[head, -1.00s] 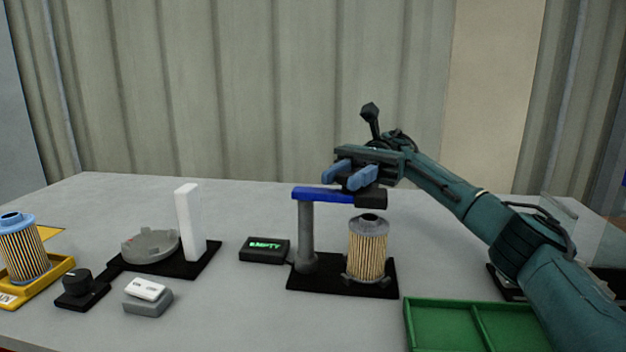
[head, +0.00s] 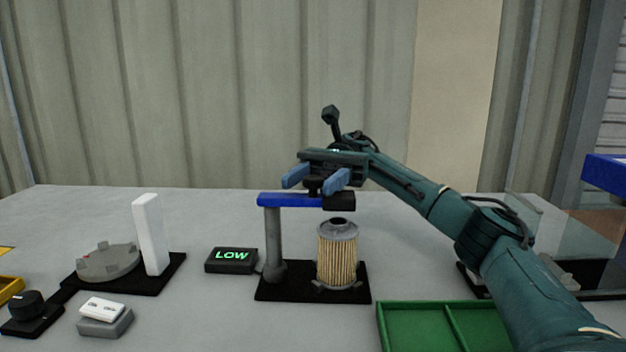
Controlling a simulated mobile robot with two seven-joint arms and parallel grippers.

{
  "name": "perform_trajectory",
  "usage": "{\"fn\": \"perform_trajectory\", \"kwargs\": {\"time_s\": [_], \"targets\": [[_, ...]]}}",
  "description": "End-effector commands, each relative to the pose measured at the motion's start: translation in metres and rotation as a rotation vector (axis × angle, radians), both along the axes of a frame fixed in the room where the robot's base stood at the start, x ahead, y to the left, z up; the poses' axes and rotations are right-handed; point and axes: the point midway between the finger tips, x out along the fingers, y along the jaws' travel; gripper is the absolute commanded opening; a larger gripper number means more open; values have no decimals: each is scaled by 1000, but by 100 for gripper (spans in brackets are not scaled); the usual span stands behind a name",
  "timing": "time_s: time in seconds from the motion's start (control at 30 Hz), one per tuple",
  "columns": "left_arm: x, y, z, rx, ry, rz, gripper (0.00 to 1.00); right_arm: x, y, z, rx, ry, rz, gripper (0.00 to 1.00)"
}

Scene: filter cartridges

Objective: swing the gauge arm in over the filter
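The blue gauge arm (head: 288,200) sits on top of a grey post (head: 272,240) and reaches right, its black end block (head: 339,201) above the filter (head: 338,257). The filter is a pleated tan cartridge with a grey cap, upright on the black base (head: 312,290). A small gap shows between block and cap. My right gripper (head: 316,180) is just above the gauge arm with its blue fingers spread apart, a dark knob-like part between them. I cannot tell whether it touches. The display (head: 231,256) reads "LOW". My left gripper is not in view.
A grey round fixture (head: 108,262) with a white upright block (head: 150,234) stands left. A black knob (head: 26,305) and a white-topped switch box (head: 105,314) are at front left. A green divided tray (head: 412,341) is at front right, under my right arm.

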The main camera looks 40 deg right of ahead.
Motion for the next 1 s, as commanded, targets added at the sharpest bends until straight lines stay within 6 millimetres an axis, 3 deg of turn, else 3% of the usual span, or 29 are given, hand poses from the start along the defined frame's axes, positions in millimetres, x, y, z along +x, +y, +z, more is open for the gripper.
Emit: {"fn": "perform_trajectory", "kwargs": {"time_s": [0.27, 0.37, 0.57, 0.7, 1.0], "targets": [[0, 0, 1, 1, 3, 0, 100, 0, 0, 4, 1, -3, -1, 47], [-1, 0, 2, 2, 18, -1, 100, 0, 0, 16, 2, -3, -1, 47], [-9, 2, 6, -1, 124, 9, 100, 0, 0, 59, 0, -4, -1, 47], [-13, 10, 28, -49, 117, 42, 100, 0, 0, 87, 0, -1, -2, 47], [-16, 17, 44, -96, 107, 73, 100, 0, 0, 101, 1, 0, -1, 47]]}}
